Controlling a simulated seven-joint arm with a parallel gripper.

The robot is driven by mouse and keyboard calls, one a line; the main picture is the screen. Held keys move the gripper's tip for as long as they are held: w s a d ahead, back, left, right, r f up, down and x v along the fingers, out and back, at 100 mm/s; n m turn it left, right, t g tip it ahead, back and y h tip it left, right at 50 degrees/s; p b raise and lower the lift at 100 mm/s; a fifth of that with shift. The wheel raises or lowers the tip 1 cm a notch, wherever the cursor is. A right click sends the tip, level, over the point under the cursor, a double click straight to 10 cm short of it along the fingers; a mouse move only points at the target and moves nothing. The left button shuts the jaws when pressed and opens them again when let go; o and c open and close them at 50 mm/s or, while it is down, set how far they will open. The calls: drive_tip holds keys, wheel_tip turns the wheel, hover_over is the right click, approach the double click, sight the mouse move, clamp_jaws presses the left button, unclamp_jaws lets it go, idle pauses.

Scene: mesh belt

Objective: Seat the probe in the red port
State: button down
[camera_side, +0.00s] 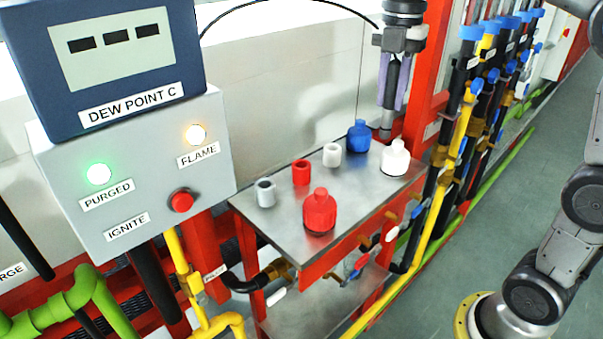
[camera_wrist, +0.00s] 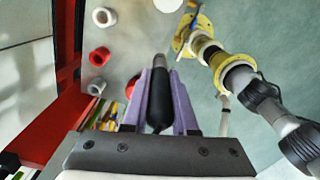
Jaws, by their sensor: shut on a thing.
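The red port (camera_side: 301,172) is a short hollow red cylinder standing upright on the metal table, between a grey port and a white port. It also shows in the wrist view (camera_wrist: 99,57), left of the probe tip. The probe (camera_side: 387,122) is a dark rod with a grey tip. My gripper (camera_side: 393,98) is shut on it, its purple fingers on either side. The probe hangs tip down, nearly upright, above the table's back right part, apart from the red port. In the wrist view the probe (camera_wrist: 160,100) lies between the fingers.
On the table (camera_side: 285,217) are a grey port (camera_side: 265,193), a white port (camera_side: 331,155), a blue bottle (camera_side: 358,137), a white bottle (camera_side: 395,160) and a red bottle (camera_side: 319,214). A control box (camera_side: 140,185) stands at left. A black cable (camera_side: 290,3) arcs to my gripper.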

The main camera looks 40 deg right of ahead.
drive_tip(key=shift+a+m, duration=0.15)
drive_tip(key=shift+m, duration=0.25)
drive_tip(key=a, duration=0.7)
drive_tip(key=shift+n, duration=0.4)
drive_tip(key=shift+w+a+f, duration=0.2)
drive_tip(key=shift+w+f, duration=1.95)
drive_tip(key=shift+w, duration=0.15)
drive_tip(key=shift+w+a+f, duration=0.25)
drive_tip(key=shift+w+f, duration=1.85)
drive_tip(key=shift+w, duration=0.25)
drive_tip(key=shift+w+a+f, duration=0.2)
drive_tip(key=shift+w+f, duration=1.95)
drive_tip(key=shift+w, duration=0.15)
